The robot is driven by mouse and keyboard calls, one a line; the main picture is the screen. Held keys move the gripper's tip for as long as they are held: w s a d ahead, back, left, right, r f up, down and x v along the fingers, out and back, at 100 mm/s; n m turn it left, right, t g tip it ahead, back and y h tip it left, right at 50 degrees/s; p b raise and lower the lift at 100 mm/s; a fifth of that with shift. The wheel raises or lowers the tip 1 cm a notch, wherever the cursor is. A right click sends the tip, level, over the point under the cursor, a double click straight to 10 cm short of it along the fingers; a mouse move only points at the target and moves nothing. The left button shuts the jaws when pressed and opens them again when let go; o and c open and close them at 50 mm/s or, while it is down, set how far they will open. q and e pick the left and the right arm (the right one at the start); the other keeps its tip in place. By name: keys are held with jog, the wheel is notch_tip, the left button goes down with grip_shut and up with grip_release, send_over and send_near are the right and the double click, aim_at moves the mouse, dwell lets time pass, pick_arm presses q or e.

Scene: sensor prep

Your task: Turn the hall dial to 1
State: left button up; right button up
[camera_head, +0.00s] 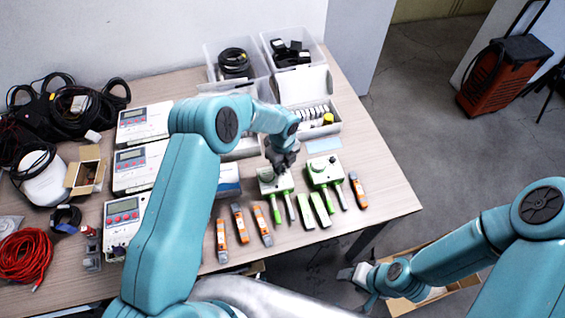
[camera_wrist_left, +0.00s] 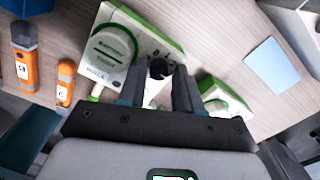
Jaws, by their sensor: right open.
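A white and green meter (camera_head: 272,183) lies on the table, with a second one (camera_head: 325,170) to its right. My left gripper (camera_head: 283,158) is low over the first meter and hides part of its top. In the left wrist view, a small black knob (camera_wrist_left: 158,68) on a white and green meter (camera_wrist_left: 112,18) sits between the tips of my left gripper (camera_wrist_left: 160,70). The fingers are apart with the knob in the gap; whether they touch it is unclear. The dial's setting is not readable. My right gripper (camera_head: 362,278) is open and empty, off the table at lower right.
Orange testers (camera_head: 240,223) lie left of the meters, and another (camera_head: 358,189) lies to the right. White instruments (camera_head: 143,124), cables and a red coil (camera_head: 26,256) fill the left side. Clear bins (camera_head: 237,72) stand at the back. The table's front right corner is bare.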

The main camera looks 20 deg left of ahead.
pick_arm(q)
jog(key=shift+a, duration=0.1)
jog(key=shift+s, duration=0.1)
grip_shut()
jog(key=shift+f+n+b, duration=0.2)
jog(key=shift+n+b, duration=0.3)
jog(key=shift+b, duration=0.35)
jog(key=n+b, duration=0.6)
jog(key=b, duration=0.1)
jog(key=shift+n, duration=0.3)
jog(key=n+b, duration=0.4)
jog(key=n, duration=0.1)
jog(key=shift+r+n+b, duration=0.2)
jog(key=shift+n+b, duration=1.05)
jog(key=shift+n, duration=1.45)
